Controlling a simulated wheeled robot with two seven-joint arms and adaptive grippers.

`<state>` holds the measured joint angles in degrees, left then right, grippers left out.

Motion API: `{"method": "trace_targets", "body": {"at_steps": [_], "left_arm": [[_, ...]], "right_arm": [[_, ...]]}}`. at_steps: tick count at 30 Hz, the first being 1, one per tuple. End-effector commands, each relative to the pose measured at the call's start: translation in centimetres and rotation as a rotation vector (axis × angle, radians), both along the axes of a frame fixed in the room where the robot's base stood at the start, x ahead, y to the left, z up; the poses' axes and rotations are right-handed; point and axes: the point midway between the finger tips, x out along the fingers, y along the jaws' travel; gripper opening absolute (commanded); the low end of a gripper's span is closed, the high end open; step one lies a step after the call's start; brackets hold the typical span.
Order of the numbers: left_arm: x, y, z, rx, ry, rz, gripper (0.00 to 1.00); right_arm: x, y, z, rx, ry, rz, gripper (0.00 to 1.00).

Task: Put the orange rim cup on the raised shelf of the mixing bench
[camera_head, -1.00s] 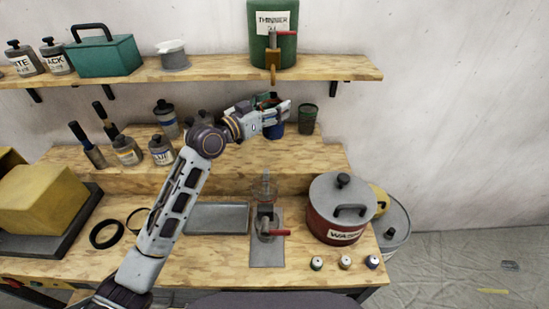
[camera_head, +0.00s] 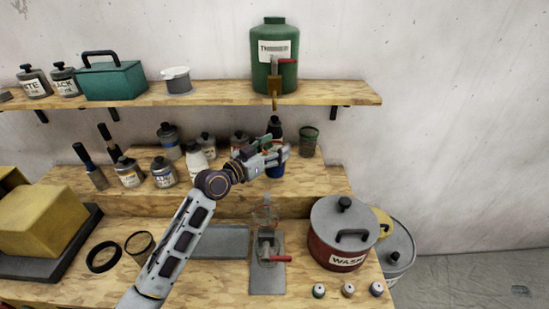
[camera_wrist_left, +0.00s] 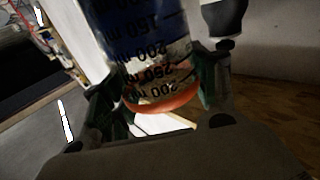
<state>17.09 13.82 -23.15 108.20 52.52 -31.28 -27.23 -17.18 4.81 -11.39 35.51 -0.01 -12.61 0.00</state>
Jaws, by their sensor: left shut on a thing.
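The orange rim cup (camera_wrist_left: 160,80) is a clear graduated cup, seen close up in the left wrist view with its orange rim towards the lower part of the picture. Blue shows in its far part; I cannot tell whether this is contents or something behind. My left gripper (camera_wrist_left: 162,98) is shut on the cup, with a finger on each side. In the head view, my left gripper (camera_head: 278,157) is over the raised shelf (camera_head: 314,181) of the mixing bench and mostly hides the cup. I cannot tell whether the cup touches the shelf. My right gripper is not in view.
Bottles and a dark green mesh cup (camera_head: 309,140) stand behind the gripper. Several jars (camera_head: 163,172) and brushes are to its left. A green thinner drum (camera_head: 274,60) stands on the wall shelf above. The shelf's right end is clear. A red wash pot (camera_head: 340,240) stands lower right.

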Motion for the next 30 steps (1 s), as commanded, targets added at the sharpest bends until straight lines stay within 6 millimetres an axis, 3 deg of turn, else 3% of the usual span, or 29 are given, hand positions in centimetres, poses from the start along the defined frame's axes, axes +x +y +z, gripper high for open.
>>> {"method": "trace_targets", "body": {"at_steps": [5, 15, 29, 30], "left_arm": [[0.0, 0.0, -0.5, -0.001, 0.001, 0.000, 0.10], [0.0, 0.0, -3.5, -0.002, -0.001, 0.001, 0.10], [0.0, 0.0, -3.9, -0.001, -0.001, 0.001, 0.10], [0.0, 0.0, -4.0, 0.000, 0.000, 0.000, 0.62]], "right_arm": [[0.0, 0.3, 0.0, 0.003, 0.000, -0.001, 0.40], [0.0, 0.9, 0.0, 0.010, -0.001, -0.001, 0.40], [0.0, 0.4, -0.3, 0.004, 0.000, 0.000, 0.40], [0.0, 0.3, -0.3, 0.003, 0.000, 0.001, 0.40]]}}
